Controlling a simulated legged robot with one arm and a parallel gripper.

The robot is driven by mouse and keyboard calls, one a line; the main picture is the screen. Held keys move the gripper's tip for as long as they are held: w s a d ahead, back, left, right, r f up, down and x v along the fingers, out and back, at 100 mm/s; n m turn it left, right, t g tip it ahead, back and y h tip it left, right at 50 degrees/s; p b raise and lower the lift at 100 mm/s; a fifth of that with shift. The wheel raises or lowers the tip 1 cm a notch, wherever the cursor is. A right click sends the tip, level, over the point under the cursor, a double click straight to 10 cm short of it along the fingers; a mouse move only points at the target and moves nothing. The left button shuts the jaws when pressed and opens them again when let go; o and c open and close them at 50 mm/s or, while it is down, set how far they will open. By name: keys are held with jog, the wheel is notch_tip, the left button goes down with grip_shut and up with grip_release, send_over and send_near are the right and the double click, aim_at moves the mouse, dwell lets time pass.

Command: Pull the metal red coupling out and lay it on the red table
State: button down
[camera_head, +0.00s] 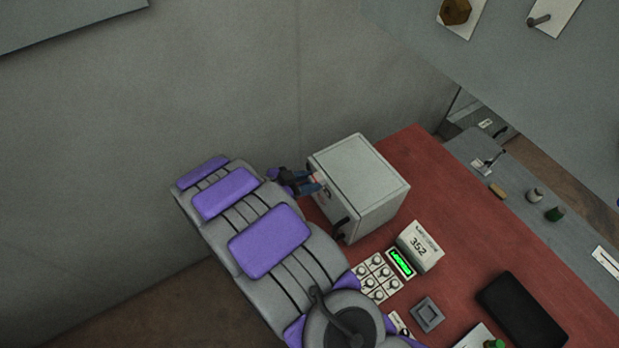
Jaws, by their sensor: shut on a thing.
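My gripper (309,183) is at the left face of a light grey box (365,180) that stands on the red table (455,215). Its blue and dark fingers are shut on a small part at that face. A bit of red shows at the fingertips, which fits the red coupling (317,178), but most of it is hidden by the fingers. I cannot tell whether the coupling is still seated in the box. My grey and purple arm reaches up from the bottom of the picture to the box.
A black handle (341,228) juts from the grey box. Bare red surface lies right of the box.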

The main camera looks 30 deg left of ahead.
jog(key=shift+s+a+p, duration=0.25)
jog(key=shift+s+a, duration=0.1)
jog(key=shift+s, duration=0.25)
jog(key=shift+s+a+p, duration=0.25)
jog(key=shift+s+a, duration=0.1)
jog(key=shift+s, duration=0.25)
jog(key=shift+d+r, duration=0.15)
jog(key=shift+d, duration=0.4)
jog(key=shift+a, duration=0.1)
